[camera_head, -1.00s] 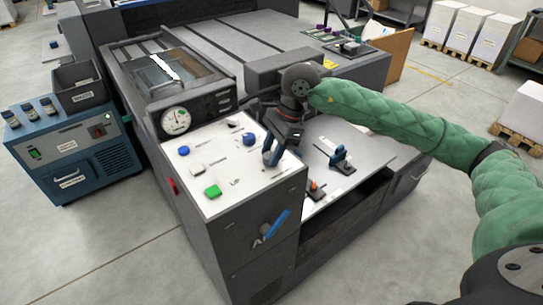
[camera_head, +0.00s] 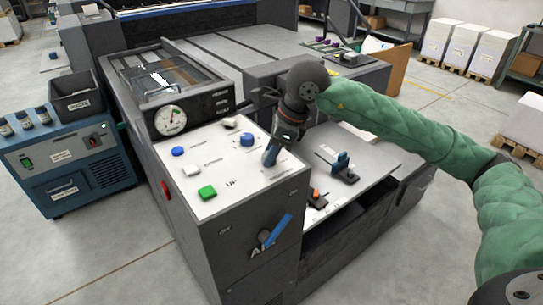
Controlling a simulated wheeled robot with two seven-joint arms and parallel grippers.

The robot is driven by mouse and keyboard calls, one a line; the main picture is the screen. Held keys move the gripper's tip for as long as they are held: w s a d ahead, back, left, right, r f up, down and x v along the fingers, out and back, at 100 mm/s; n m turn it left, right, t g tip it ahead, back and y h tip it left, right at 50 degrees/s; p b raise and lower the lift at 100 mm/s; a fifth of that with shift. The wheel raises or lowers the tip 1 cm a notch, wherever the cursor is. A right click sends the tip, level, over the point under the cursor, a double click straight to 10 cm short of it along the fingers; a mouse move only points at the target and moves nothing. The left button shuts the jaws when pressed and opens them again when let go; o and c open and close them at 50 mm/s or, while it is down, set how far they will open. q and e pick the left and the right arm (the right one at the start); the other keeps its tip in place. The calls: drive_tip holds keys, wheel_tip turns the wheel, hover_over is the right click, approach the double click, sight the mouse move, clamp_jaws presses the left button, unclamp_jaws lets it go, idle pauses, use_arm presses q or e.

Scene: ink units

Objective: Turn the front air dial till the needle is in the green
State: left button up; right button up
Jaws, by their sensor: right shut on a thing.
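The control panel (camera_head: 225,187) is the pale top of a dark cabinet in the middle of the head view. My right gripper (camera_head: 270,158) points down at the panel's right side. It is shut on the front air dial, which its fingers mostly hide. A second blue dial (camera_head: 247,140) stands free just behind it, to the left. The round white gauge (camera_head: 169,120) is on the upright face behind the panel. Its dark needle shows, but the picture is too small to tell whether it is in the green. My left gripper is not in view.
A blue button (camera_head: 178,152), a white button (camera_head: 191,171) and a green button (camera_head: 207,192) line the panel's left side. A blue lever (camera_head: 277,230) sits on the cabinet's front face.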

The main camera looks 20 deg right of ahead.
drive_tip(key=shift+m, duration=0.3)
drive_tip(key=o, duration=1)
drive_tip(key=shift+c, duration=0.2)
drive_tip(key=v, duration=0.7)
drive_tip(key=shift+r+b, duration=0.4)
drive_tip(key=shift+s, duration=0.1)
idle(1.7)
